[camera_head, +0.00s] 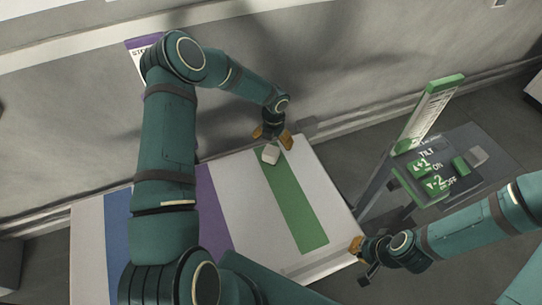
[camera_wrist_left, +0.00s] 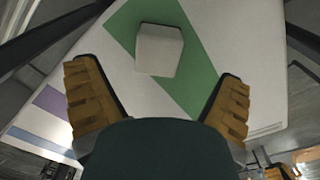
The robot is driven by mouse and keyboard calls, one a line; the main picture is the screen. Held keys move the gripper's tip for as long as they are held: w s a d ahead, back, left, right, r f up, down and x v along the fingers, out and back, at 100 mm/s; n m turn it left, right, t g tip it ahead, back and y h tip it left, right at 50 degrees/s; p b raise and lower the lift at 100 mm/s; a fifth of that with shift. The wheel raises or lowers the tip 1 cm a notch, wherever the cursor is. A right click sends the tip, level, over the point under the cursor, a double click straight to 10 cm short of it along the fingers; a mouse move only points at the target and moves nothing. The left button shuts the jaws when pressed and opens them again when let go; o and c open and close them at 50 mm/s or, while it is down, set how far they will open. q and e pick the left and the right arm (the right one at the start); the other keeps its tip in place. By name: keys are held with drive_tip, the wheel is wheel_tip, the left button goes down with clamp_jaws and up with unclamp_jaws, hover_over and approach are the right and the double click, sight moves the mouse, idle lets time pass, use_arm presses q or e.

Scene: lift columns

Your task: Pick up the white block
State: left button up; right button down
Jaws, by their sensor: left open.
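The white block (camera_head: 270,154) sits at the far end of the green stripe (camera_head: 295,205) on the white table (camera_head: 240,190). In the left wrist view the white block (camera_wrist_left: 159,50) lies partly on the green stripe, ahead of the fingertips. My left gripper (camera_head: 272,137) is just above and behind the block, its yellow fingers spread. The left wrist view shows the same open fingers (camera_wrist_left: 158,100) with nothing between them. My right gripper (camera_head: 364,258) is off the table's right front edge, away from the block; its jaw state is unclear.
A panel (camera_head: 445,165) with green buttons and "TILT" lettering stands right of the table, with an upright green-topped sign (camera_head: 430,112). Purple (camera_head: 210,205) and blue (camera_head: 118,235) stripes mark the table's left. A wall runs close behind the table.

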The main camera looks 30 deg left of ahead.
sight(271, 150)
use_arm(q)
wheel_tip(271, 150, down, 3)
drive_tip(key=shift+r, duration=0.1)
use_arm(e)
drive_tip(key=shift+w+f, duration=0.1)
drive_tip(key=shift+f, duration=0.2)
use_arm(q)
drive_tip(key=shift+s+a+f+b, duration=0.15)
drive_tip(key=shift+f+b, duration=0.35)
drive_tip(key=shift+f, duration=0.85)
drive_tip(key=shift+s+a+f+b, duration=0.15)
drive_tip(key=shift+f+b, duration=0.35)
drive_tip(key=shift+f, duration=0.85)
use_arm(e)
drive_tip(key=shift+w+f, duration=0.15)
drive_tip(key=shift+f, duration=0.65)
use_arm(q)
drive_tip(key=shift+d+r, duration=0.1)
drive_tip(key=c, duration=1.4)
drive_tip(key=shift+o, duration=0.2)
drive_tip(key=shift+w+r, duration=0.1)
